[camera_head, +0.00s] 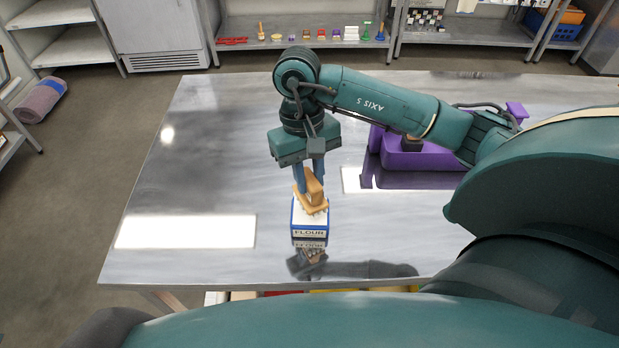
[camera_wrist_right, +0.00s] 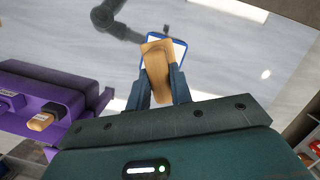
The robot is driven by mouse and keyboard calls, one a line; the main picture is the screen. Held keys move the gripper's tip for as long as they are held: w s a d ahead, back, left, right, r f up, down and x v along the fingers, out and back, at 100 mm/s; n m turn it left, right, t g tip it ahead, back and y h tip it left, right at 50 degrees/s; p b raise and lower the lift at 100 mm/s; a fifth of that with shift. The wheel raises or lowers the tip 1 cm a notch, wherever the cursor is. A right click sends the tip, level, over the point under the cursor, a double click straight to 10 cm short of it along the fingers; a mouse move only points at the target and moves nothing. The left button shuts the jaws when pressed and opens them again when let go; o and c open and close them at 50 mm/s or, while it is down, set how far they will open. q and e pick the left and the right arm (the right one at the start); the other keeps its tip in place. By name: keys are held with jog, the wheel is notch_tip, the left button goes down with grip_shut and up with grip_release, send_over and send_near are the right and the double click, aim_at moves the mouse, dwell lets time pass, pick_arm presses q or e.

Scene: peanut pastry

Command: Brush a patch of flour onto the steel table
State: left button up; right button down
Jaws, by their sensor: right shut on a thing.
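My right gripper (camera_head: 309,180) is shut on a tan wooden brush (camera_head: 313,190). It holds the brush over a white and blue flour box (camera_head: 310,222) on the steel table (camera_head: 205,195). The brush's lower end is at the open top of the box; I cannot tell how deep it reaches. In the right wrist view the brush (camera_wrist_right: 156,68) stands between the fingers (camera_wrist_right: 158,92), with the blue rim of the flour box (camera_wrist_right: 181,47) behind it. No patch of flour shows on the bare steel. My left gripper is not in view.
A purple holder (camera_head: 410,160) stands on the table to the right, partly behind my right arm. A tan-handled tool (camera_wrist_right: 42,121) rests in it in the right wrist view. The table's left part is clear apart from light reflections. Shelves (camera_head: 300,50) stand behind the table.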

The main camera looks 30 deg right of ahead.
aim_at(312, 179)
jog(key=shift+s+p+v, duration=0.15)
jog(key=shift+p+v, duration=0.15)
jog(key=shift+v, duration=0.45)
jog(key=shift+s+p+v, duration=0.15)
jog(key=shift+p+v, duration=0.1)
jog(key=shift+v, duration=0.5)
jog(key=shift+r, duration=0.75)
